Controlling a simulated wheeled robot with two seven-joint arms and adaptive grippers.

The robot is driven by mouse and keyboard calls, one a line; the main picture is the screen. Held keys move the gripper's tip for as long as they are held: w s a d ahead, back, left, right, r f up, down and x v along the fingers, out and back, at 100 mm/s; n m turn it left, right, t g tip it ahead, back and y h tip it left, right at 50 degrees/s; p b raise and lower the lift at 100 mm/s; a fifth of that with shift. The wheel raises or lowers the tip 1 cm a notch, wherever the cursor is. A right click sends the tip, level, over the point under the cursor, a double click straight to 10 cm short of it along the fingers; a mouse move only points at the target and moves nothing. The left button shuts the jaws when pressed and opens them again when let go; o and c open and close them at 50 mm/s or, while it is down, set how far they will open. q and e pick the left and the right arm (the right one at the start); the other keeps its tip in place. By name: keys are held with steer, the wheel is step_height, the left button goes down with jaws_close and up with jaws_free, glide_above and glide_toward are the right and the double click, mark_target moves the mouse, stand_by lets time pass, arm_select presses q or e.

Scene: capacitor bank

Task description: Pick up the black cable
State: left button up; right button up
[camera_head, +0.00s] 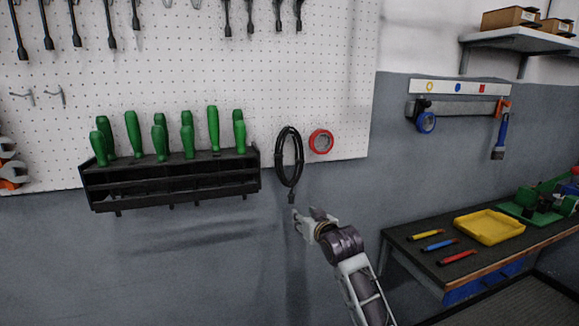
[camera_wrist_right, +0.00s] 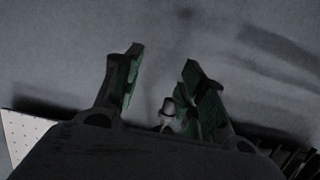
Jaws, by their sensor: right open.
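The black cable (camera_head: 299,157) hangs as a long coil on the white pegboard in the head view, between the screwdriver rack and a red ring-shaped roll. Its lower end hangs below the board's bottom edge. My right gripper (camera_head: 306,215) is just below and slightly right of that lower end, apart from it as far as I can tell. In the right wrist view my right gripper (camera_wrist_right: 163,65) has its two fingers apart, with grey wall beyond them. My left gripper is in neither view.
The black rack (camera_head: 170,182) with green-handled screwdrivers is left of the cable. The red roll (camera_head: 321,141) hangs close on its right. A workbench (camera_head: 400,240) with a yellow tray (camera_head: 488,227) stands at the right. The grey wall below the rack is clear.

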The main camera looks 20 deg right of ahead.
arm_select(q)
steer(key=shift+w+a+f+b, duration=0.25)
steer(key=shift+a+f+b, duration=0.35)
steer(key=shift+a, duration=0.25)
arm_select(e)
steer(key=s+r+t, duration=0.1)
steer(key=s+r, duration=0.3)
steer(key=r, duration=0.4)
steer(key=s+r+t, duration=0.2)
steer(key=s+r, duration=0.1)
steer(key=r, duration=0.5)
steer(key=shift+s+r, duration=0.3)
steer(key=shift+s, duration=0.05)
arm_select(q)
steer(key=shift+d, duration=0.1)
arm_select(e)
glide_toward(300, 162)
steer(key=w, duration=0.2)
steer(key=w+p, duration=0.1)
steer(key=w, duration=0.2)
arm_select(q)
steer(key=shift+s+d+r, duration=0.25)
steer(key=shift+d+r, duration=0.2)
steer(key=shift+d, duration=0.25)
arm_select(e)
steer(key=shift+w, duration=0.65)
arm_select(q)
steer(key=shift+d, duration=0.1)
arm_select(e)
steer(key=shift+a, duration=0.1)
